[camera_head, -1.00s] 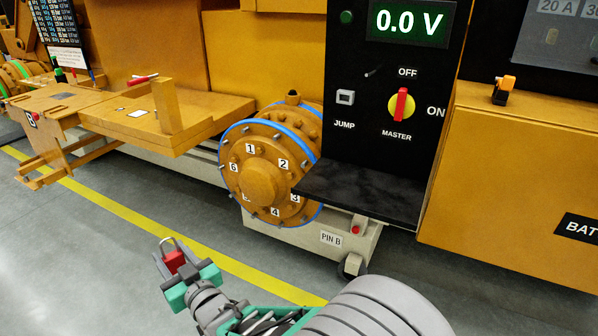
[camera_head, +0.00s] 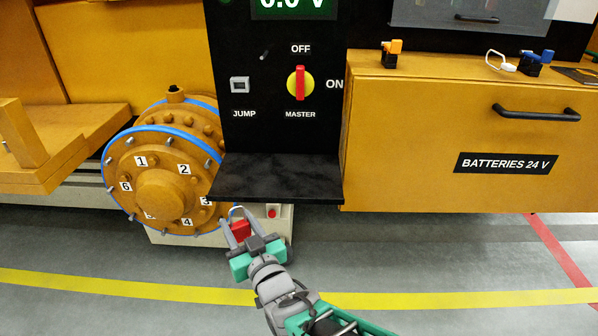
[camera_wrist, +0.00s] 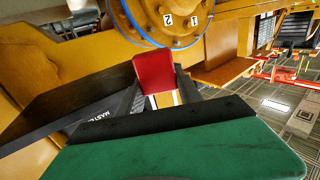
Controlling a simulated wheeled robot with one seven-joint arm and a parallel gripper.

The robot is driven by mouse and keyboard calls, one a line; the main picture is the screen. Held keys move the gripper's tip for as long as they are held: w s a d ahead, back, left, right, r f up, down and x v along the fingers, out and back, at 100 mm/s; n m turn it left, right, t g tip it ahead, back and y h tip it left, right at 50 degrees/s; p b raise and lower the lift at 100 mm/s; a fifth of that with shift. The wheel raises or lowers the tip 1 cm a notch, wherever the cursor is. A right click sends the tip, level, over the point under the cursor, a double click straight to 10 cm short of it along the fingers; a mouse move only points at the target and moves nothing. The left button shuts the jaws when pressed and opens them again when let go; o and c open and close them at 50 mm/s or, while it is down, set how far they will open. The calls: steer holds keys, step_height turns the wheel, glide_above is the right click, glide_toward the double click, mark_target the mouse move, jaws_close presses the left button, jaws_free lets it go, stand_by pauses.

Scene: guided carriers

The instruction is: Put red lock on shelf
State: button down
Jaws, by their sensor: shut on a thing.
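The red lock (camera_head: 240,229) is held between the fingers of my gripper (camera_head: 238,228), with its pale shackle pointing up and away. It also shows in the wrist view as a red block (camera_wrist: 153,73) between the jaws. The black shelf (camera_head: 278,179) juts out below the black switch panel. In the head view my gripper is below the shelf's front left part, in front of the orange wheel hub. I cannot tell the exact gap to the shelf.
The orange hub (camera_head: 163,190) with numbered labels stands left of the shelf. A red master switch (camera_head: 300,83) is above it. The orange battery box (camera_head: 450,135) stands to the right, with small orange and blue devices on top. The floor in front is clear.

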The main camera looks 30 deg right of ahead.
mark_target(236, 208)
stand_by(0.4)
steer(key=shift+r+p, duration=1.9)
steer(key=shift+r, duration=0.7)
steer(key=shift+f, duration=0.1)
steer(key=shift+f, duration=0.75)
